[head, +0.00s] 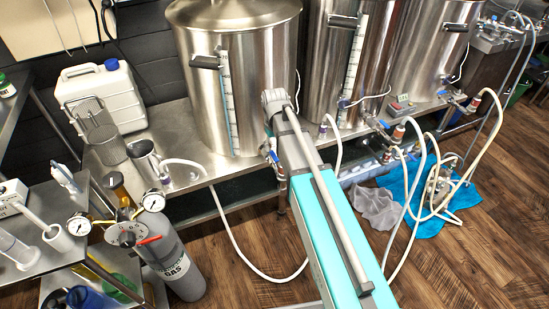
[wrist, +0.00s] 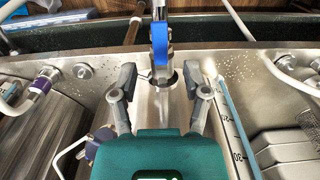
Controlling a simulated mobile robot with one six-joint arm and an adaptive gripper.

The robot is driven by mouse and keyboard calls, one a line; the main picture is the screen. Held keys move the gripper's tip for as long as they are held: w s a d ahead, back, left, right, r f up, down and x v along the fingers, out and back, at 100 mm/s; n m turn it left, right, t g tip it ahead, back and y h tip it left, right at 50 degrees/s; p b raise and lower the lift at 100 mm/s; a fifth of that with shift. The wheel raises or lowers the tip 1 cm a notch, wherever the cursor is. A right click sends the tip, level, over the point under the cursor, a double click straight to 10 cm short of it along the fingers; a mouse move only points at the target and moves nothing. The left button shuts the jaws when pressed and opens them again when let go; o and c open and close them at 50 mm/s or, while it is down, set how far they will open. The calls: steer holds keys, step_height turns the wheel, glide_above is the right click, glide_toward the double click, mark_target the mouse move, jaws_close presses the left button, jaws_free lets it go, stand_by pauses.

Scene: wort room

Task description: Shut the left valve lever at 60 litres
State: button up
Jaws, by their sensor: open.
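The left kettle (head: 220,85) is a tall steel pot with a sight gauge (head: 229,110) on its front. The gauge also shows in the wrist view (wrist: 234,125); I cannot read its liquid level. The left valve's blue lever (wrist: 160,42) lies in line with the valve's steel body, just beyond my fingertips. In the head view the valve (head: 268,150) shows low on the kettle, partly behind my arm. My gripper (wrist: 161,78) is open and empty, its fingers on either side of the valve's near end, apart from the lever. In the head view my arm hides the gripper.
Two more kettles (head: 333,70) stand to the right with valves and pale hoses. A hose (head: 240,250) loops to the floor below the bench. A blue cloth (head: 425,190) lies on the floor.

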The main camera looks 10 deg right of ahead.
mark_target(275, 156)
steer(key=shift+f+b, duration=2)
steer(key=shift+f, duration=0.3)
jaws_close()
